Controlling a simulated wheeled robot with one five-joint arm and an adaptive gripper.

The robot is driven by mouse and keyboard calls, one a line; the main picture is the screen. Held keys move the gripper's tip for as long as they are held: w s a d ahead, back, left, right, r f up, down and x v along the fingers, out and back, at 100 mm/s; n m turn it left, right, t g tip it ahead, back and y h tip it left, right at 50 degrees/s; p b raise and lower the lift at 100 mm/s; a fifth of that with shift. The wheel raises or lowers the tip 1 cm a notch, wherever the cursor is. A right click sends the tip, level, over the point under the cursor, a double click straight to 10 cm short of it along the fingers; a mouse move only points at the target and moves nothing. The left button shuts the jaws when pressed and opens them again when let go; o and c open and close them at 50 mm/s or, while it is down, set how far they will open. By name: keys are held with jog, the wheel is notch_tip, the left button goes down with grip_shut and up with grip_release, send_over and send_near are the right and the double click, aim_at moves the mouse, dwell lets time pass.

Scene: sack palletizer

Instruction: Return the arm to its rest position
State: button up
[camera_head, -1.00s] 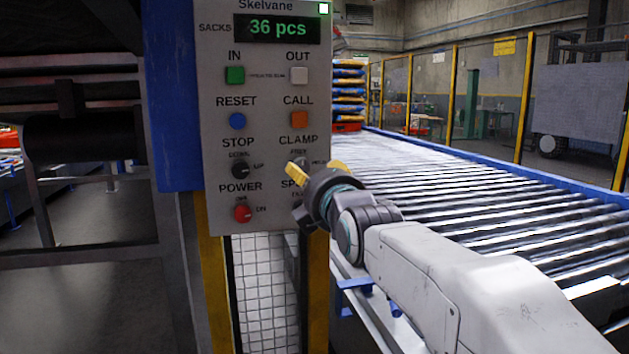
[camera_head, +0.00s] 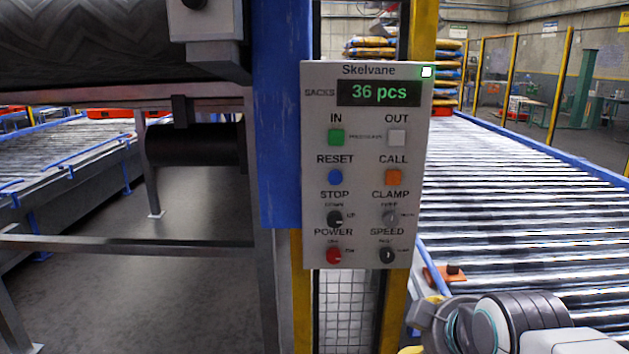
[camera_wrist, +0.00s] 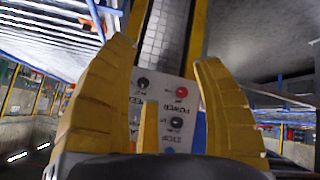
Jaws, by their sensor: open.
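My gripper (camera_head: 418,325) is low at the right in the head view, below and right of the control panel (camera_head: 366,75). It is apart from the panel there, and part of it is cut off or hidden by my wrist. In the wrist view, the yellow fingers of my gripper (camera_wrist: 165,55) are spread with nothing between them held. The panel (camera_wrist: 180,110) shows upside down beyond the fingers, with the red POWER knob (camera_wrist: 181,92) in sight. In the head view the SPEED knob (camera_head: 387,255) and CLAMP knob (camera_head: 390,217) are uncovered.
A roller conveyor (camera_head: 520,215) with a blue rail runs back on the right. Stacked sacks (camera_head: 447,60) stand behind the panel. A grey frame stands left.

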jog(key=s+m+g+p, duration=0.5)
jog(key=s+p, duration=0.3)
jog(key=s, duration=0.6)
jog(key=shift+s+r+m, duration=0.3)
jog(key=shift+m, duration=0.4)
